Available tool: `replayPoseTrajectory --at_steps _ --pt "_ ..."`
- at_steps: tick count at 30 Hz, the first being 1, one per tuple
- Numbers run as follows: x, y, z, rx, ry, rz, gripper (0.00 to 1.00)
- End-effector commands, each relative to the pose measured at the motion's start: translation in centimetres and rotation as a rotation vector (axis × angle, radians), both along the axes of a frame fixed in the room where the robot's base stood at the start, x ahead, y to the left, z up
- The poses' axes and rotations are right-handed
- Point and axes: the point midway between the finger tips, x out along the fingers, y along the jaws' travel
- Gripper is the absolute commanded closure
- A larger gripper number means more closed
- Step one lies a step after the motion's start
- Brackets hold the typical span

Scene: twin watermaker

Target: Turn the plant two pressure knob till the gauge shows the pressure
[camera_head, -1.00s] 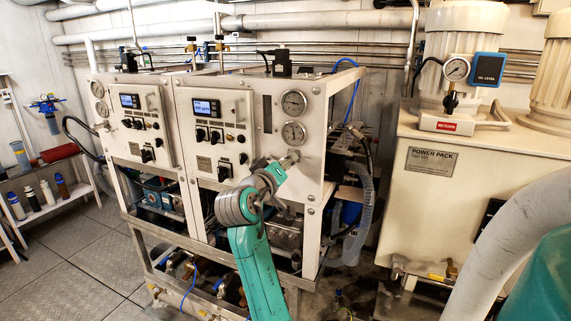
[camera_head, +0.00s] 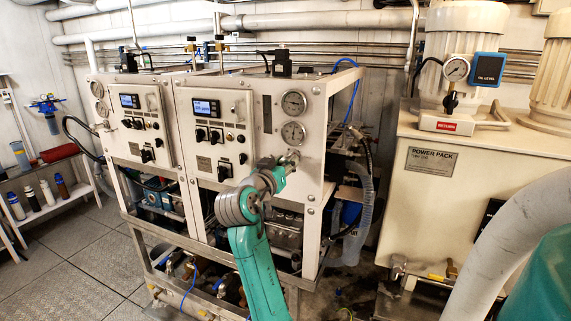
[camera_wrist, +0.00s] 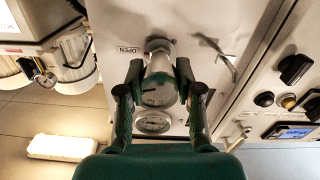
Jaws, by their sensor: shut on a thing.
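The plant two panel (camera_head: 256,180) is the nearer white cabinet face. Two round gauges sit on its right side, the upper gauge (camera_head: 293,102) and the lower gauge (camera_head: 293,132). Their needles are too small to read in the head view. The pressure knob (camera_wrist: 158,88) has a metal stem and a dark round face with a pale mark. My gripper (camera_wrist: 160,92) is shut on it, one finger on each side. In the head view my gripper (camera_head: 290,160) is just below the lower gauge and covers most of the knob. A gauge dial (camera_wrist: 154,122) shows beyond the knob in the wrist view.
Dark switches (camera_wrist: 294,68) and a small display (camera_head: 206,107) are on the panel. The power pack (camera_head: 470,190) stands to the right. A clear hose (camera_head: 366,205) hangs by the cabinet's right side.

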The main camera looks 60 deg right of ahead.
Motion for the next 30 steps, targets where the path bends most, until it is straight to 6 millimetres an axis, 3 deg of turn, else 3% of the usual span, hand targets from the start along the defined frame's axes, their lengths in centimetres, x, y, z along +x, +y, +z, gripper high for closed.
replayPoseTrajectory --at_steps 14,15,18,30 --pt "0.03 0.01 -0.05 0.003 -0.02 0.001 1.0" --pt "0.03 0.01 -0.05 0.003 -0.019 0.001 0.63" --pt "0.03 0.01 -0.04 0.003 -0.019 0.001 0.39" --pt "0.03 0.6 -0.01 0.002 -0.019 0.002 0.39"
